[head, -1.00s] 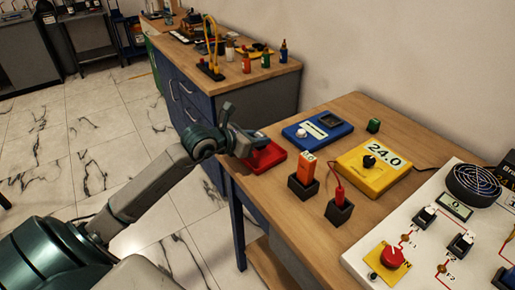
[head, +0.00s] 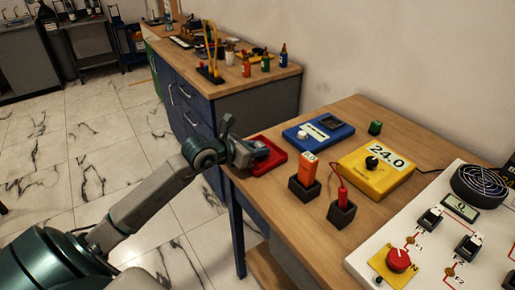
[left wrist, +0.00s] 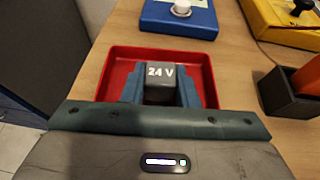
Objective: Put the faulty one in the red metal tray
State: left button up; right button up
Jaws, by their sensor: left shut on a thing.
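The red metal tray (head: 270,168) lies at the near left corner of the wooden table; it also shows in the left wrist view (left wrist: 112,68). My left gripper (head: 257,150) is over the tray. In the left wrist view my left gripper (left wrist: 161,92) is shut on a dark grey block (left wrist: 161,95) marked "24 V". The block is within the tray's outline; I cannot tell whether it touches the floor of the tray. My right gripper is not in view.
A blue device (head: 318,130) and a yellow meter (head: 376,172) reading 24.0 stand beyond the tray. Dark holders with an orange item (head: 308,168) and a red probe (head: 342,190) stand to the right. A white panel (head: 410,235) with switches is at far right.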

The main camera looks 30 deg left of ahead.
pick_arm(q)
jog(key=o, duration=1)
